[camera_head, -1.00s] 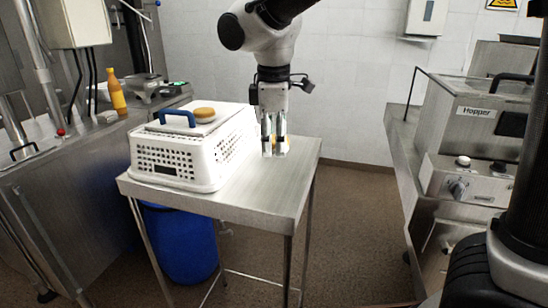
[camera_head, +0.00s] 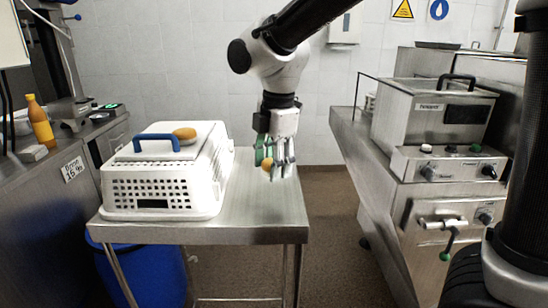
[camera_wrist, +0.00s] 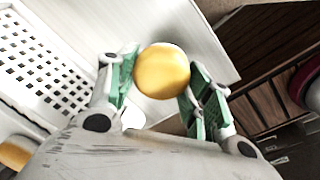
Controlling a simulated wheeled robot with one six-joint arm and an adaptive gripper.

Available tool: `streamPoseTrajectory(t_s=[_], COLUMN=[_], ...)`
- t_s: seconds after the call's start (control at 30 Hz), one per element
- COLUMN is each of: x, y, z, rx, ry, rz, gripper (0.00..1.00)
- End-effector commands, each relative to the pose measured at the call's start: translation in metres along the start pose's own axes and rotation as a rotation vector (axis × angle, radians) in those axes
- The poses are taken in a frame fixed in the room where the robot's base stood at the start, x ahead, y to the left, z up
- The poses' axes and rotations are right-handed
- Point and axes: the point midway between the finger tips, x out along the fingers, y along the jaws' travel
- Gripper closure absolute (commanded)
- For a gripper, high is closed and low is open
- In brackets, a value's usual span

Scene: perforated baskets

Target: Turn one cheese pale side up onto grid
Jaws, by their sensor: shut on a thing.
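My gripper (camera_head: 275,168) is shut on a round yellow-orange cheese (camera_head: 267,164) and holds it over the right side of the steel table. In the wrist view the held cheese (camera_wrist: 162,70) sits between the green finger pads, with a smooth golden face toward the camera. No pale side of it shows. A second, orange-tan cheese (camera_head: 184,133) lies on top of the white perforated basket (camera_head: 122,174), left of my gripper. A cheese also shows at the lower left of the wrist view (camera_wrist: 14,153). A slatted top area of the basket shows behind its front rim.
The blue handle (camera_head: 157,141) stands up from the basket top. The steel table (camera_head: 255,225) has bare room right of the basket. A blue drum (camera_head: 155,275) stands beneath. A hopper machine (camera_head: 435,115) stands right, and an orange bottle (camera_head: 40,122) left.

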Motion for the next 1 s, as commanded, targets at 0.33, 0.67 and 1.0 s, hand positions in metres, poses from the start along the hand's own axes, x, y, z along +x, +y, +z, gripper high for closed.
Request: streamPoseTrajectory(t_s=[0.33, 0.67, 1.0], x=[0.002, 0.005, 0.022], y=[0.003, 0.001, -0.003], z=[-0.004, -0.009, -0.014], rx=[-0.207, -0.263, -0.321], ry=[0.001, -0.285, -0.838], rz=[0.019, 0.047, 0.103], gripper=[0.78, 0.78, 0.78])
